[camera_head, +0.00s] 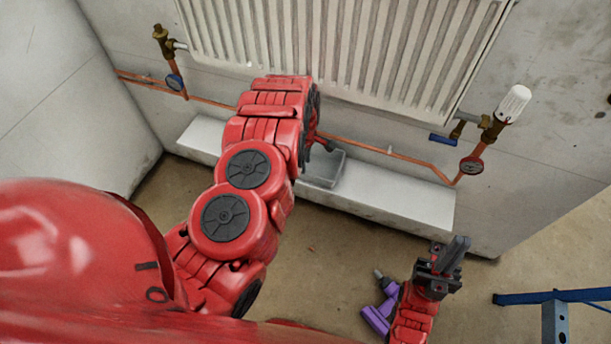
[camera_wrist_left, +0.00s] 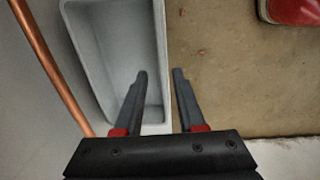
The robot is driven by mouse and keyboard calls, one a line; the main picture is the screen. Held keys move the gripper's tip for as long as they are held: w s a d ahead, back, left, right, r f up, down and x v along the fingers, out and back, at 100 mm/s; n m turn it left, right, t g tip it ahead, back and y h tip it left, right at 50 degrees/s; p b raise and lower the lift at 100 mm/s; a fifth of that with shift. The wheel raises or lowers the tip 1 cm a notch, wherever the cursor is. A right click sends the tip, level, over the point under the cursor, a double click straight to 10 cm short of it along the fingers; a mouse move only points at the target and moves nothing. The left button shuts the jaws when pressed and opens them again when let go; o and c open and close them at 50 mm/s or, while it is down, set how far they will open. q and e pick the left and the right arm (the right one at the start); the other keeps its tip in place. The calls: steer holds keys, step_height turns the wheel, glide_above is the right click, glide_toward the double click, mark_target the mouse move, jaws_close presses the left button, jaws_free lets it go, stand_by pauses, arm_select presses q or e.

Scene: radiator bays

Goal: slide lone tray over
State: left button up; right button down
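The lone tray (camera_head: 325,168) is a grey open box on the white ledge below the radiator. My left arm partly hides it in the head view. In the left wrist view the tray (camera_wrist_left: 118,60) looks empty and fills the upper left. My left gripper (camera_wrist_left: 160,73) is open there, one finger over the tray's inside and the other beyond its right wall, with that wall between them. I cannot tell whether the fingers touch it. My right gripper (camera_head: 452,254) is away from the tray, low on the right over the floor; its finger gap is unclear.
A radiator (camera_head: 350,45) hangs above the ledge (camera_head: 395,195). A copper pipe (camera_head: 385,152) runs along the wall just behind the tray. A purple tool (camera_head: 382,308) lies by my right arm. A blue metal frame (camera_head: 550,297) stands at the right. The ledge's right part is clear.

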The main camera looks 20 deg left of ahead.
mark_target(306, 178)
arm_select(q)
step_height(306, 178, down, 6)
steer(key=shift+w+a+f+b, duration=0.1)
steer(key=shift+f+b, duration=0.1)
steer(key=shift+b, duration=0.25)
steer(key=shift+w+f, duration=0.2)
steer(key=shift+f, duration=0.8)
jaws_close()
stand_by(0.5)
